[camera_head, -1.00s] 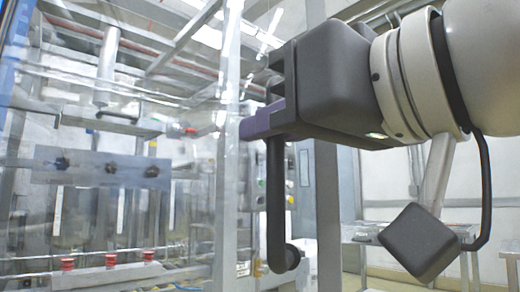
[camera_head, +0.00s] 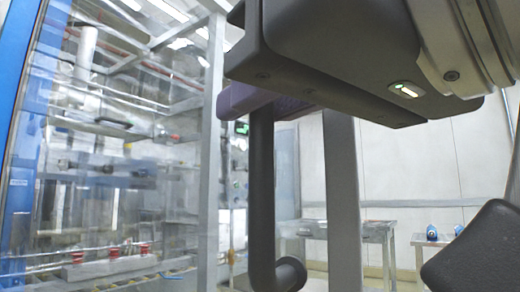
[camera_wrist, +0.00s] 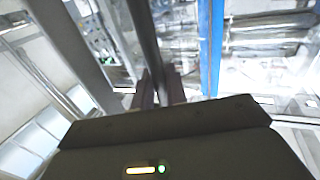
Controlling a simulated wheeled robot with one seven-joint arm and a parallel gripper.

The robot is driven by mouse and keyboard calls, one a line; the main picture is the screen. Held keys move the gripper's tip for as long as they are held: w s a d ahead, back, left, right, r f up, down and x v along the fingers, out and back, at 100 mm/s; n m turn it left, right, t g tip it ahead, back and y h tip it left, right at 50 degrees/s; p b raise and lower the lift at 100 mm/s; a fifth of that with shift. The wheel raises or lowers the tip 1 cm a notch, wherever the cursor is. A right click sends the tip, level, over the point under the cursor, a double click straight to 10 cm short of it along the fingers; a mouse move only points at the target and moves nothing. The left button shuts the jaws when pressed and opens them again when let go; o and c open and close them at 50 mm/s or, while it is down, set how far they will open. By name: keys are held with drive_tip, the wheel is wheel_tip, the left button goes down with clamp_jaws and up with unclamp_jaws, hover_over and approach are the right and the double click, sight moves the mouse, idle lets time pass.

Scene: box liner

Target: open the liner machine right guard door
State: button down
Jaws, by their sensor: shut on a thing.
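The black vertical bar handle (camera_head: 262,190) hangs beside a grey upright of the guard door (camera_head: 342,200), its lower end bending toward that upright. My gripper (camera_head: 247,102) has its purple fingers shut on the upper part of the handle. In the wrist view, my gripper (camera_wrist: 160,90) also closes around the dark handle bar (camera_wrist: 145,42), with the grey door upright (camera_wrist: 80,50) to its left. The upper end of the handle is hidden behind my gripper in the head view. The door's hinge side and exact opening angle cannot be told.
The machine's grey frame post (camera_head: 213,150) and a blue post (camera_head: 18,140) stand to the left, with machinery behind clear panels. A metal table (camera_head: 345,228) stands behind at the right. Floor shows below it.

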drive_tip(key=shift+s+a, duration=0.35)
drive_tip(key=shift+s, duration=0.15)
drive_tip(key=shift+r, duration=0.1)
drive_tip(key=c, duration=1.5)
unclamp_jaws()
drive_tip(key=shift+s, duration=0.15)
